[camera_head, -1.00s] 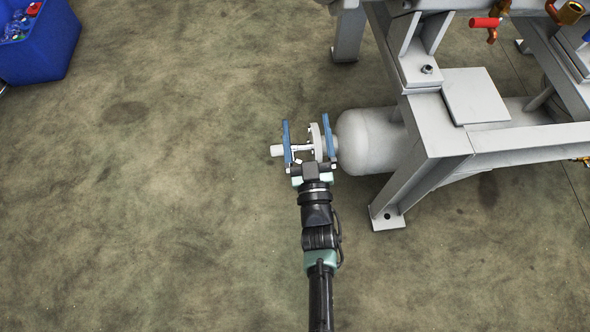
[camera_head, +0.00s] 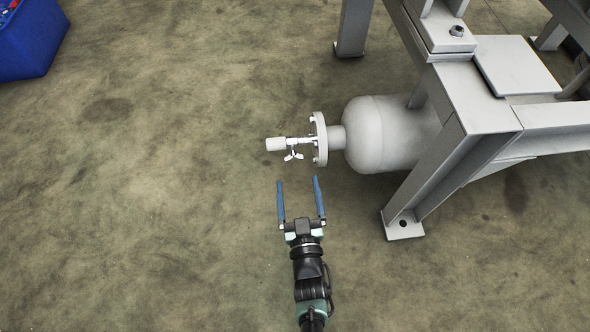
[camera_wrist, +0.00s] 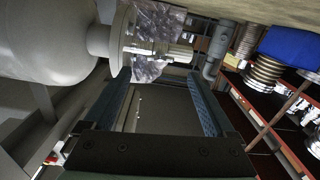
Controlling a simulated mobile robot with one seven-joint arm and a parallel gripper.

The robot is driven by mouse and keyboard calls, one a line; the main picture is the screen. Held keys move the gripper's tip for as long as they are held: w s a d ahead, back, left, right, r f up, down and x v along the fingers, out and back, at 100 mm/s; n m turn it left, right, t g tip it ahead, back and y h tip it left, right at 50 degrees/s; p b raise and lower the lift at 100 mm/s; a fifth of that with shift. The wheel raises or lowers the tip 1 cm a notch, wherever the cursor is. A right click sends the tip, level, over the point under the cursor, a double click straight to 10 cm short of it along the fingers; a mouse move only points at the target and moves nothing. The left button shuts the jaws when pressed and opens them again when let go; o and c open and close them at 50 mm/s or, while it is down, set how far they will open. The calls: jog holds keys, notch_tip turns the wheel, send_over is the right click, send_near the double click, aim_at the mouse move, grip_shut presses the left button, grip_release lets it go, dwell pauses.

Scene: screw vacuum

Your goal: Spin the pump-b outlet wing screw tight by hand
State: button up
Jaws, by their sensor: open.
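The wing screw (camera_head: 293,155) is a small silvery winged piece on the underside of a thin outlet fitting (camera_head: 276,144). The fitting sticks out to the left from a round bolted flange (camera_head: 319,139) on the grey tank (camera_head: 385,134). My gripper (camera_head: 298,179) has two blue fingers spread wide and empty, a short way below the screw in the head view and apart from it.
A grey steel frame (camera_head: 455,165) stands around the tank, with its foot (camera_head: 403,226) to the right of my arm. A blue bin (camera_head: 28,42) is at the top left. The concrete floor to the left is clear.

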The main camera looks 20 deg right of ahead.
aim_at(294, 157)
jog(key=b+x, duration=0.3)
jog(key=x, duration=0.3)
jog(key=c, duration=1.4)
